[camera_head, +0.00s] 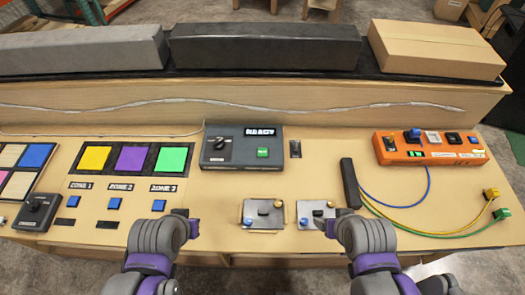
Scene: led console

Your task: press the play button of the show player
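The show player seems to be the dark grey box (243,147) at the back middle of the console. Its lit display (261,132) reads READY, a black knob (219,144) sits on its left half, and a small green button (262,153) is below the display. My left gripper (188,221) is in front of the zone buttons, left of and nearer than the box. My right gripper (332,222) is by the right small metal plate. Both look empty, with fingertips apart. Neither touches the box.
Yellow, purple and green panels (133,159) with blue buttons lie left. Two metal plates with small knobs (263,214) stand front middle. An orange power strip (430,147) with coloured cables and a black bar (350,183) are right. Boxes (436,48) line the back shelf.

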